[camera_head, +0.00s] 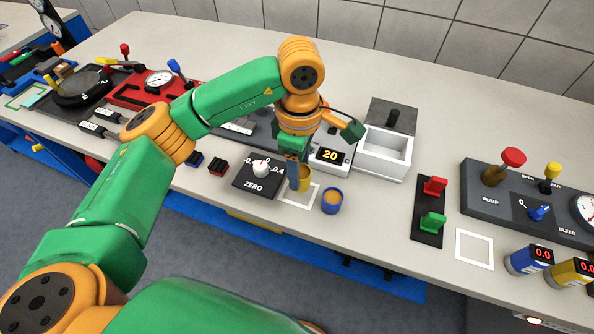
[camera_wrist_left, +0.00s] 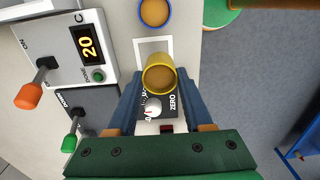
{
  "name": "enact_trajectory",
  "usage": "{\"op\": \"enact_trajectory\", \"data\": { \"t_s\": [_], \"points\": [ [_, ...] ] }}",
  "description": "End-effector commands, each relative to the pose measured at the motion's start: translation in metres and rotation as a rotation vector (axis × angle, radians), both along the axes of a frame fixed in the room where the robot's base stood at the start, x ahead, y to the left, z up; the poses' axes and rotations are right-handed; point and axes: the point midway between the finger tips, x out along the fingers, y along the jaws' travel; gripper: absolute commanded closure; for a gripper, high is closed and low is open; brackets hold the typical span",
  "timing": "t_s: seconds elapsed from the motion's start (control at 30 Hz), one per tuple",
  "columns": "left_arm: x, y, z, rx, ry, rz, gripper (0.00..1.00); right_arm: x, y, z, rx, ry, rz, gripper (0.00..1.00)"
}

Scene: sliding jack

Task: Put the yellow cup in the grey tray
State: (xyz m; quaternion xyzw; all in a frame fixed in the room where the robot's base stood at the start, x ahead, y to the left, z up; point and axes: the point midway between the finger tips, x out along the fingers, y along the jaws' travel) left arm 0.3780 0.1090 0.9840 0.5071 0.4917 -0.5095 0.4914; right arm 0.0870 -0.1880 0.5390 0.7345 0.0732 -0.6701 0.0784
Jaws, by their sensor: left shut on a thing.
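The yellow cup (camera_head: 305,180) stands upright at the white square outline (camera_head: 300,204) near the table's front edge. My left gripper (camera_head: 296,174) reaches down over it and partly hides it. In the left wrist view, the yellow cup (camera_wrist_left: 160,74) is between the tips of the two blue fingers (camera_wrist_left: 158,88), which are shut on it. Its inside looks brownish. I cannot tell whether its base touches the table. A pale grey-white open box (camera_head: 385,150) with a dark lid part stands behind and right; nothing else looks clearly like a grey tray. My right gripper is not in view.
A blue cup (camera_head: 332,201) stands close right of the yellow cup. A ZERO knob box (camera_head: 258,181) is on the left, a display reading 20 (camera_head: 330,155) behind. A red and green switch panel (camera_head: 430,208) stands right. Bare table lies between it and the blue cup.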

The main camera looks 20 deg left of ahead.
Motion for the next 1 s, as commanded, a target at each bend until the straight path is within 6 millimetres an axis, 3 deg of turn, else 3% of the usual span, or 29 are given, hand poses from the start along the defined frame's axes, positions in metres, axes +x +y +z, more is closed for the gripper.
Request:
{"op": "enact_trajectory", "data": {
  "t_s": [0.1,0.2,0.3,0.67,0.7,0.77,0.8,1.0],
  "points": [
    [0.010,0.007,-0.014,0.001,0.005,0.003,1.00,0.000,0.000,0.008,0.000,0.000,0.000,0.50],
    [0.010,0.006,-0.031,0.001,0.005,-0.001,1.00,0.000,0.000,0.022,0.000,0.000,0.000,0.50],
    [0.011,0.006,-0.044,0.000,0.001,-0.001,1.00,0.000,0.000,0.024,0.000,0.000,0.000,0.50],
    [0.011,0.006,-0.051,0.000,-0.002,-0.001,1.00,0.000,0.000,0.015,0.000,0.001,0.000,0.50],
    [0.011,0.006,-0.050,-0.001,-0.002,-0.001,0.41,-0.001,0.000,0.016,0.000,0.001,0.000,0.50],
    [0.011,0.006,-0.049,-0.001,-0.001,-0.001,0.25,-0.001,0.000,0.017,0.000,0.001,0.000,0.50],
    [0.011,0.006,-0.049,-0.001,-0.001,-0.001,0.19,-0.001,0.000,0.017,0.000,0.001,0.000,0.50],
    [0.011,0.006,-0.049,-0.001,-0.001,-0.001,0.19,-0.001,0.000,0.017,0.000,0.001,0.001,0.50]
  ]
}}
